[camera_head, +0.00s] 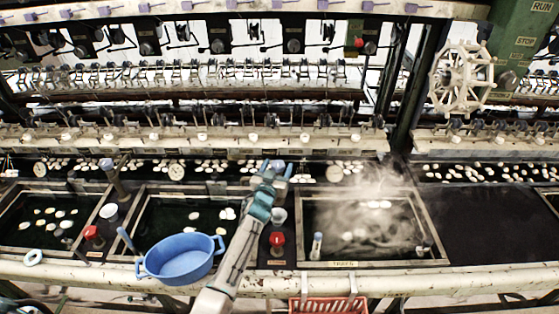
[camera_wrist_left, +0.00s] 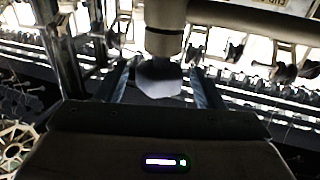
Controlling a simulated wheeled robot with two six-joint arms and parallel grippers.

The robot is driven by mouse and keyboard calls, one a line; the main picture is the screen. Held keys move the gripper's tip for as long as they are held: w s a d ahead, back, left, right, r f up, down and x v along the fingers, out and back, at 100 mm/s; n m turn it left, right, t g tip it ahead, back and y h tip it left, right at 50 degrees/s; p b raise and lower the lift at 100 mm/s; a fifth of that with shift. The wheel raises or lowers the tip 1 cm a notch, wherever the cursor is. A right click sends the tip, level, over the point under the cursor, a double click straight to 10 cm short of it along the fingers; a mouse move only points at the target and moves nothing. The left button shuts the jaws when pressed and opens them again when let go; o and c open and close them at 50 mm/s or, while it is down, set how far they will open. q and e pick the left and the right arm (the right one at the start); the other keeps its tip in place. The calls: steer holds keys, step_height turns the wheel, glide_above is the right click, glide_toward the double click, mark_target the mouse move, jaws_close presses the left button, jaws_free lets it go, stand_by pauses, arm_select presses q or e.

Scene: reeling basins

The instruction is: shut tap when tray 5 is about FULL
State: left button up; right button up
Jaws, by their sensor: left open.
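Tray 5 (camera_head: 343,264) is the wood-framed basin right of my left arm in the head view, with a small label on its front edge that I cannot read surely. It holds dark water and a few white cocoons (camera_head: 378,204); steam blurs its surface, so the exact level is hard to tell. My left gripper (camera_head: 278,170) is at the back, left of the tray's far corner. In the left wrist view, a grey-purple faceted tap knob (camera_wrist_left: 158,78) on a pale stem sits between its open fingers (camera_wrist_left: 160,90), with apparent gaps on both sides.
A blue two-handled basin (camera_head: 182,259) stands on the front ledge, left of my arm. A red-topped fitting (camera_head: 277,240) is close right of the arm. A white cylinder with a blue top (camera_head: 317,245) stands at tray 5's front left corner. A red basket (camera_head: 328,305) hangs below.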

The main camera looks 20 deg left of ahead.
arm_select(q)
steer(key=s+p, duration=0.1)
steer(key=s, duration=0.6)
steer(key=shift+s+p, duration=0.35)
steer(key=shift+s, duration=0.05)
stand_by(1.5)
